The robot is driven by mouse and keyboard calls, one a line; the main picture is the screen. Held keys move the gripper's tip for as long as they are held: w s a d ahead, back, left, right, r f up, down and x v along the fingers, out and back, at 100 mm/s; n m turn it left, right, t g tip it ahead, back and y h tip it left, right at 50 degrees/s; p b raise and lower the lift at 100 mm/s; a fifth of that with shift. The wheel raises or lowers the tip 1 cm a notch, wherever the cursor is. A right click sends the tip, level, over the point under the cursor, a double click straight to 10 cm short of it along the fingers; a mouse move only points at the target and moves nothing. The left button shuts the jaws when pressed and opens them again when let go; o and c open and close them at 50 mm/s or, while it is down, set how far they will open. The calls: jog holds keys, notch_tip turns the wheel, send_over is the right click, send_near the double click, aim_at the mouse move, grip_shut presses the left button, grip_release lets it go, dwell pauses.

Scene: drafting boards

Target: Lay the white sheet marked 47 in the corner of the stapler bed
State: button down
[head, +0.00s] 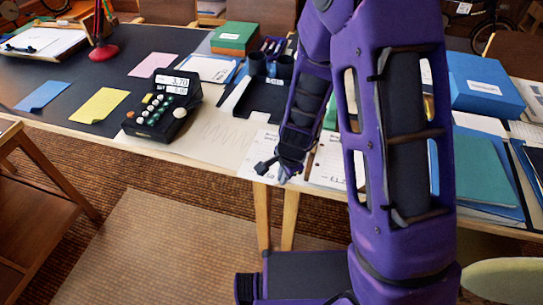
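A black flat bed (262,98), which looks like the stapler bed, lies on the table behind my gripper, partly hidden by my purple arm. Dark rounded parts (257,66) stand at its back. A white sheet (256,146) with printed marks lies at the table's front edge, in front of the bed. Another white sheet (328,165) with punched holes and large print lies just right of it, partly behind my arm. I cannot read 47 on either. My gripper (273,170) points down at the front edge, over or at the left sheet; its fingers are too small to judge.
A calculator-like device (162,105) stands left of the bed, near yellow (100,105), blue (43,96) and pink (153,64) sheets. A blue box (485,85) and teal folder (470,165) are at right. A green box (234,38) is behind. A wooden chair (35,210) stands at left.

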dwell(0.5)
jog(key=w+p+v, duration=0.1)
jog(key=p+v, duration=0.5)
jog(key=v, duration=0.1)
jog(key=shift+w+a+r, duration=0.25)
jog(key=shift+a+r, duration=0.1)
jog(key=shift+r, duration=0.05)
dwell(0.6)
dwell(0.4)
